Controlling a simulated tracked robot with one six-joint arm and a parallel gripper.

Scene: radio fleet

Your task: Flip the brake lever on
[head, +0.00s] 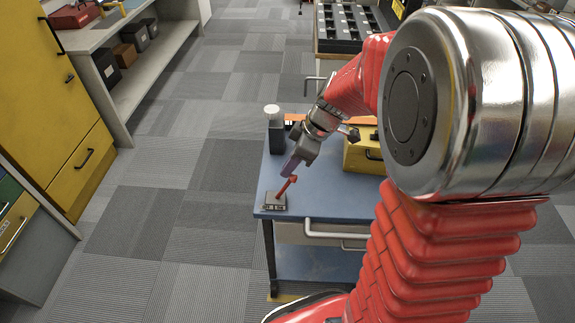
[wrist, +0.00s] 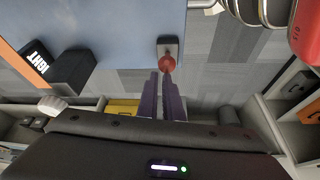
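The brake lever (head: 288,185) is a red handle rising from a small dark base (head: 274,202) at the near left corner of a blue-topped table. It leans up and to the right in the head view. My gripper (head: 289,166) reaches down from above, its fingertips close by the top of the lever. In the wrist view the fingers (wrist: 161,80) lie close together with only a thin gap and nothing seen between them. The lever's red knob (wrist: 167,64) shows just beyond the tips, in front of its base (wrist: 168,47); whether they touch is unclear.
The blue tabletop (head: 262,178) also holds a dark container with a white lid (head: 273,130) and a yellow box (head: 362,155). A drawer handle (head: 335,235) sticks out at the table front. Open carpet lies left of the table, before yellow cabinets (head: 60,110).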

